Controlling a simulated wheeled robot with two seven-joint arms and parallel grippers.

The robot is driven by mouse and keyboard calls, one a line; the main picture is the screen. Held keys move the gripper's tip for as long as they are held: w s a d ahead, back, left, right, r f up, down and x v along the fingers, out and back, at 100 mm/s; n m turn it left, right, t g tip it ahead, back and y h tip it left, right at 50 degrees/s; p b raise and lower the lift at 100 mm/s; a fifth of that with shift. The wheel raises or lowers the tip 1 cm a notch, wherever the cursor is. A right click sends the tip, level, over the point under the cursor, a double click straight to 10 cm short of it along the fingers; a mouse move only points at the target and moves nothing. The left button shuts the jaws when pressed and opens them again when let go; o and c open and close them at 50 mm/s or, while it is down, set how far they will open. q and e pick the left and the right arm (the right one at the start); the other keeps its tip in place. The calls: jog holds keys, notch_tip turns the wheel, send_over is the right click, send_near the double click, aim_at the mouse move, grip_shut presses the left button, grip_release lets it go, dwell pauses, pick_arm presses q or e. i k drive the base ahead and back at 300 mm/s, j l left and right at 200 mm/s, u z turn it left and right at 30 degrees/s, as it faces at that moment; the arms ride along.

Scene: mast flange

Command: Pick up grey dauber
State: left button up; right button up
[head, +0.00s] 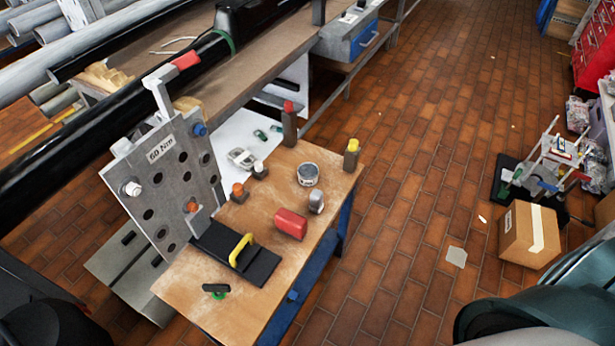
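A wooden-topped workbench (262,190) holds several small items. A small grey cylinder (316,203) lies or stands near its right edge, behind a red block (290,223). A round grey tin (308,174) stands just behind the cylinder. I cannot tell for sure which grey piece is the dauber. A grey flange plate (170,180) marked "60 Nm" stands tilted at the bench's left side, with holes and a few coloured bolts. Neither of my grippers shows in the head view, and nothing is seen touching the bench items.
A black block with a yellow handle (240,249) lies in front of the plate. Posts with a red top (289,122) and a yellow top (352,154) stand at the back and right edges. A cardboard box (530,235) sits on the brick floor, which is mostly clear right of the bench.

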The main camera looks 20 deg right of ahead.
aim_at(316, 196)
jog(key=i+l+u, duration=0.2)
jog(key=l, duration=0.35)
jog(key=i+l+u, duration=0.2)
jog(key=l, duration=0.25)
jog(key=l+u, duration=0.2)
jog(key=l, duration=0.3)
